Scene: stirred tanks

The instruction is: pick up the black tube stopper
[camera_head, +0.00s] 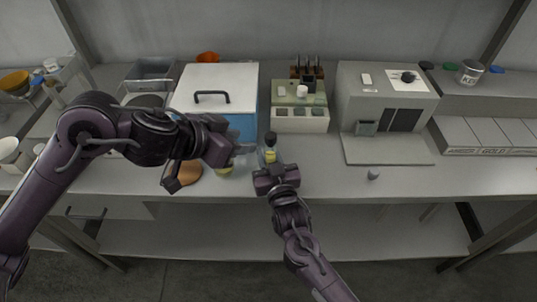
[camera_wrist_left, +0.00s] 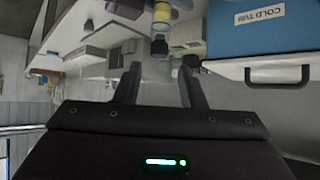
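The black tube stopper (camera_head: 271,138) sits on top of an upright clear tube with yellow contents (camera_head: 270,155). In the left wrist view the stopper (camera_wrist_left: 159,46) shows beyond my fingertips, roughly centred between them, with the tube (camera_wrist_left: 161,14) above it in the picture. My left gripper (camera_head: 247,149) is open and empty, just left of the stopper and apart from it. Its two fingers (camera_wrist_left: 159,84) stand well separated in the wrist view. My right gripper (camera_head: 271,166) comes from below and appears shut around the tube's lower part; its fingertips are partly hidden.
A grey machine (camera_head: 386,110) is to the right. A small grey piece (camera_head: 374,174) lies near the front edge. An orange-brown disc (camera_head: 187,173) lies under my left arm.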

